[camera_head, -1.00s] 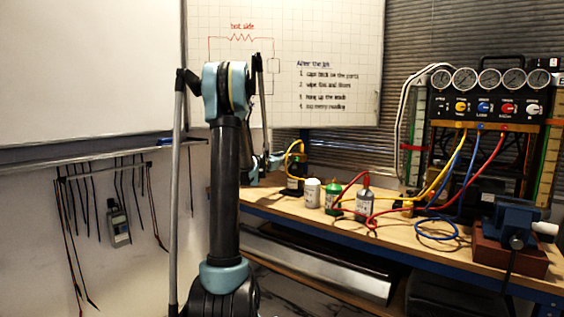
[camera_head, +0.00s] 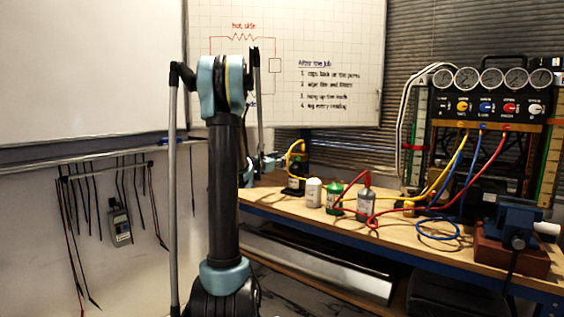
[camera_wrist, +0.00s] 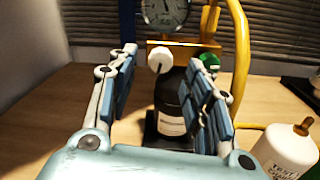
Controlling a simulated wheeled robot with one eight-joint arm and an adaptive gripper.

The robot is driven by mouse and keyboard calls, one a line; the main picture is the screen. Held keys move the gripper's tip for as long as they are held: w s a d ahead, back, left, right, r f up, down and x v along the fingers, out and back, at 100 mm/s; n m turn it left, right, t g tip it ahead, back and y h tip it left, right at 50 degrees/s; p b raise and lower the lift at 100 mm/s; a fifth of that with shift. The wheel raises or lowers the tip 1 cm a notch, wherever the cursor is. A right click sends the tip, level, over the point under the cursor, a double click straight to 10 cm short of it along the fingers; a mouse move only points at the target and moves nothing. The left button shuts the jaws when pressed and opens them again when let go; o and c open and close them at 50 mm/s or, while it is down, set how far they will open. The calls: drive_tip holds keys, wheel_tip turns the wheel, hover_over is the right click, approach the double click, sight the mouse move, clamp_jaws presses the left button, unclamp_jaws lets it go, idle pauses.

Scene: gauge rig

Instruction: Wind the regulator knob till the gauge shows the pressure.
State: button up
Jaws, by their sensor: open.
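The gauge (camera_wrist: 165,10) is a round white dial at the top of the wrist view, cut by the frame edge; its reading is too small to tell. Below it a round white knob (camera_wrist: 160,57) with a dark mark is on the yellow manifold. A green knob (camera_wrist: 208,61) sits to its right, partly behind a finger. My gripper (camera_wrist: 168,75) is open, its two blue-padded fingers apart with the white knob showing between them, farther off. A dark bottle (camera_wrist: 172,105) with a white label stands below the knob.
A white canister (camera_wrist: 285,152) stands close on the right in the wrist view. In the head view, more bottles (camera_head: 364,195), hoses, a manifold panel (camera_head: 487,105) with several gauges, and a vise (camera_head: 515,222) stand along the bench (camera_head: 300,207). The bench's left part looks clear in the wrist view.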

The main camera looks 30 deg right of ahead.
drive_tip(key=v, duration=0.7)
drive_tip(key=shift+a, duration=0.2)
drive_tip(key=shift+s, duration=0.1)
drive_tip(key=s+a+f+m+g+y, duration=0.1)
drive_tip(key=s+a+f+m+y, duration=0.4)
drive_tip(key=s+a, duration=0.7)
drive_tip(key=s+a+f+m+g+y, duration=0.2)
drive_tip(key=s+a+f+m+y, duration=0.4)
drive_tip(key=s+a+f+m, duration=0.3)
drive_tip(key=s+a+f+m+g+y, duration=0.2)
drive_tip(key=s+a+f+m+y, duration=0.3)
drive_tip(key=s+a+f, duration=0.4)
drive_tip(key=s+a+m, duration=0.1)
drive_tip(key=s+a, duration=0.6)
drive_tip(key=a, duration=0.4)
drive_tip(key=shift+m, duration=0.4)
